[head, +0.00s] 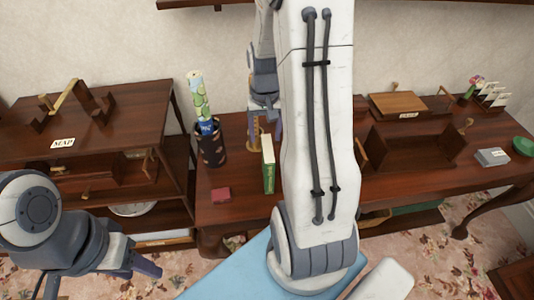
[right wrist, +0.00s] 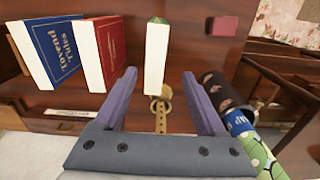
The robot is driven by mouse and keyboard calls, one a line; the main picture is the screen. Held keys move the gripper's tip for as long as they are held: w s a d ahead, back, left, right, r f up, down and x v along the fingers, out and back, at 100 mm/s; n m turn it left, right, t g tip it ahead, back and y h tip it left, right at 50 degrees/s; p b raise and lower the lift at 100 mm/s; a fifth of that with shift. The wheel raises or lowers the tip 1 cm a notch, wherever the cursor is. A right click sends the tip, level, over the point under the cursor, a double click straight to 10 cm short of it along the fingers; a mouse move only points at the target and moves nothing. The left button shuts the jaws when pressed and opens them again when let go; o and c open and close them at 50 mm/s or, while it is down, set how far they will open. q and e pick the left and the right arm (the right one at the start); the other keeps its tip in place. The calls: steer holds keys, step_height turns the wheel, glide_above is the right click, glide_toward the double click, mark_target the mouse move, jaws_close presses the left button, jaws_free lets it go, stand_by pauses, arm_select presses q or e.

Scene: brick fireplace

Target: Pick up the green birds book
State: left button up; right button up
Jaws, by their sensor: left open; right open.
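The green book (head: 268,168) stands upright on the wooden desk in the head view, its green spine toward me and its pale page edges on top. In the right wrist view the book (right wrist: 157,55) shows mostly as a white page block with a little green at its far end. My right gripper (right wrist: 160,76) is open, its two purple fingers on either side of the book's near end, with gaps; contact cannot be told. In the head view my right gripper (head: 264,128) is just behind the book, partly hidden by my arm. My left gripper (head: 146,264) is open and empty at lower left.
A dark holder (head: 210,150) with rolled maps stands close left of the book. A small red box (head: 221,194) lies in front. Blue (right wrist: 55,48) and red (right wrist: 110,45) books stand beside it in the wrist view. A brass piece (right wrist: 162,108) lies near the fingers.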

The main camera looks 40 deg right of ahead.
mark_target(268, 165)
steer(key=f, duration=0.3)
steer(key=f+p, duration=0.1)
steer(key=f, duration=0.6)
steer(key=shift+s+d+f, duration=0.15)
steer(key=shift+d, duration=0.2)
jaws_close()
